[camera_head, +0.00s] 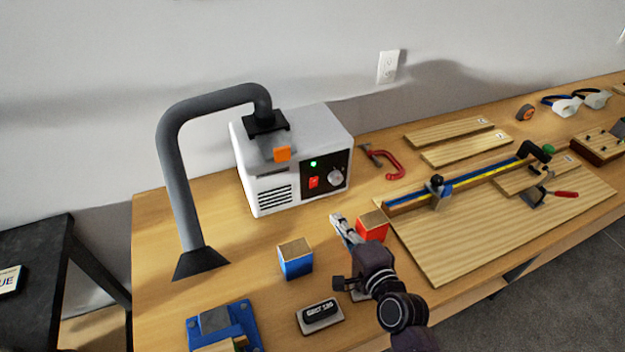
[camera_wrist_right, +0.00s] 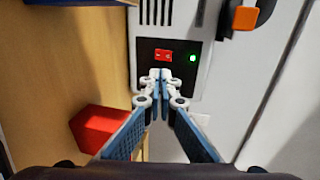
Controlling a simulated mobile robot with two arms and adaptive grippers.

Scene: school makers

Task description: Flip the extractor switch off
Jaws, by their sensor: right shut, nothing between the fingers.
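The extractor (camera_head: 325,127) is a white and grey box on the bench with a dark hose arm. Its front panel has a red rocker switch (camera_head: 313,182), a lit green lamp (camera_head: 313,163) above it and a dial (camera_head: 335,177). My right gripper (camera_head: 337,218) is shut and empty, in front of and below the panel. In the right wrist view the shut fingertips (camera_wrist_right: 160,72) appear just below the red switch (camera_wrist_right: 163,55), with the green lamp (camera_wrist_right: 192,58) lit beside it. I cannot tell whether they touch the panel. My left gripper is not in view.
A red block (camera_head: 372,225) stands beside my right gripper, and a blue block (camera_head: 296,258) stands to its left. The hose nozzle (camera_head: 200,263) hangs at left. A red clamp (camera_head: 388,165) and a wooden board (camera_head: 450,240) lie at right.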

